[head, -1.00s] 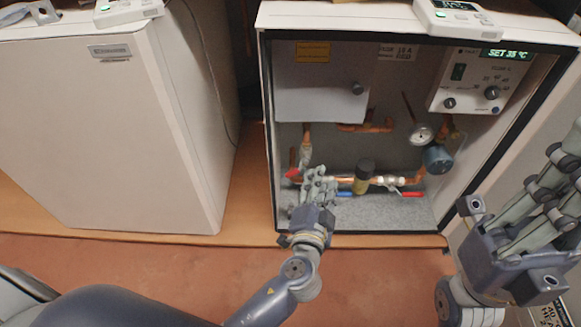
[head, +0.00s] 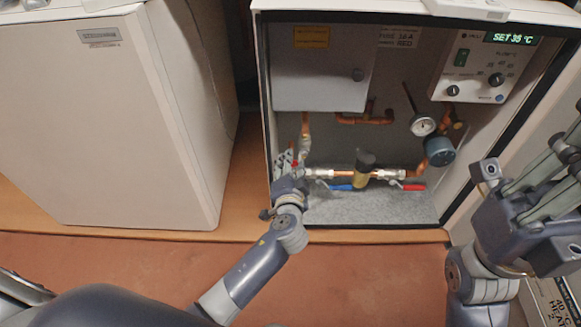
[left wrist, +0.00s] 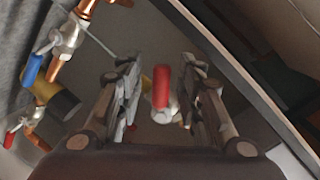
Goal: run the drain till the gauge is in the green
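The open heat pump cabinet holds copper pipework with a round dial gauge (head: 422,125); its needle and green zone are too small to read. A red valve handle (left wrist: 161,88) on a pale valve body shows between the fingers of my left gripper (left wrist: 158,85) in the left wrist view. The fingers are open, with gaps on both sides of the handle. In the head view my left gripper (head: 284,163) is at the cabinet's lower left and covers most of that handle. My right gripper (head: 535,165) is at the right edge, empty, its fingers apart.
A blue lever (head: 341,187) and a red lever (head: 414,187) sit on the lower pipe, with a dark-capped fitting (head: 365,162) between them. A control panel (head: 487,67) reads SET 35 °C. A closed white unit (head: 110,130) stands left. The cabinet's left wall is close to my left gripper.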

